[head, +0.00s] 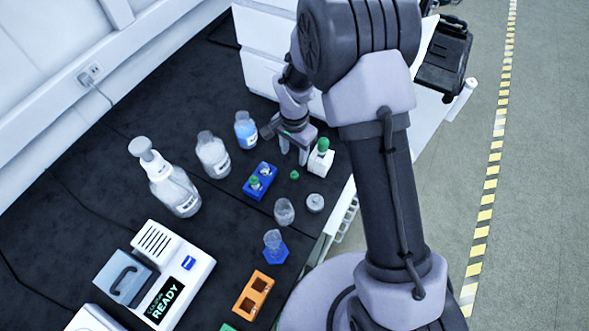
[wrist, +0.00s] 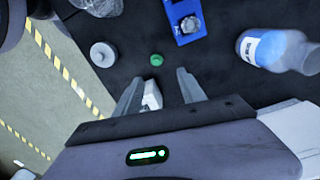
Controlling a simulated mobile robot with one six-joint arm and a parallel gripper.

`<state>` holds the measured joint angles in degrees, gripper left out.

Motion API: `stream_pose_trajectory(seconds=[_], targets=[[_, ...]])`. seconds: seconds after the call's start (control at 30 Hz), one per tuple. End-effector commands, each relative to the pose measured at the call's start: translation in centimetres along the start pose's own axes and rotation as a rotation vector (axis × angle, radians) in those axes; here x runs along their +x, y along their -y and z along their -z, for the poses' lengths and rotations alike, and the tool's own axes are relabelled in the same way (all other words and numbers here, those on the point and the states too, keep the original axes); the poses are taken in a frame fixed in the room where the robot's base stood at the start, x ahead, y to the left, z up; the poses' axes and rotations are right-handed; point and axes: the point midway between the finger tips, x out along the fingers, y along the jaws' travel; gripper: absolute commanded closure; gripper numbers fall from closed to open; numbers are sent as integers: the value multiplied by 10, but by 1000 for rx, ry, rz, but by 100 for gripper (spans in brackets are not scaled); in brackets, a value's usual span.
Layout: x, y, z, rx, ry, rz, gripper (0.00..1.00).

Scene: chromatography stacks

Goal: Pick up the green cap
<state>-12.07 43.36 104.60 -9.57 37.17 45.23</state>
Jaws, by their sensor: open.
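A small loose green cap (head: 294,175) lies on the dark bench top, just in front of my gripper (head: 293,158). In the wrist view the green cap (wrist: 157,60) shows a little beyond the fingertips, roughly centred between them. My gripper (wrist: 158,76) is open with nothing held. Its fingers point down toward the bench, and the cap is outside them.
A grey round lid (head: 315,203) and a clear jar (head: 284,211) stand near the cap. An orange rack (head: 253,296) is nearer. Bare bench surrounds the cap closely.

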Motion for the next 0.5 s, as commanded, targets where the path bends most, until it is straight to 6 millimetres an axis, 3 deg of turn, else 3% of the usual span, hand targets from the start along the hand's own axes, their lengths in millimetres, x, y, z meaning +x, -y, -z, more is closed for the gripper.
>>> stream_pose_trajectory(seconds=[0.03, 0.1, 0.33, 0.5], targets=[[18, -1, 0, 0, 2, -2, 52], [32, -1, 0, -1, 1, -2, 52], [54, -2, -1, -1, 1, 0, 52], [89, -5, -5, -1, 1, -1, 52]])
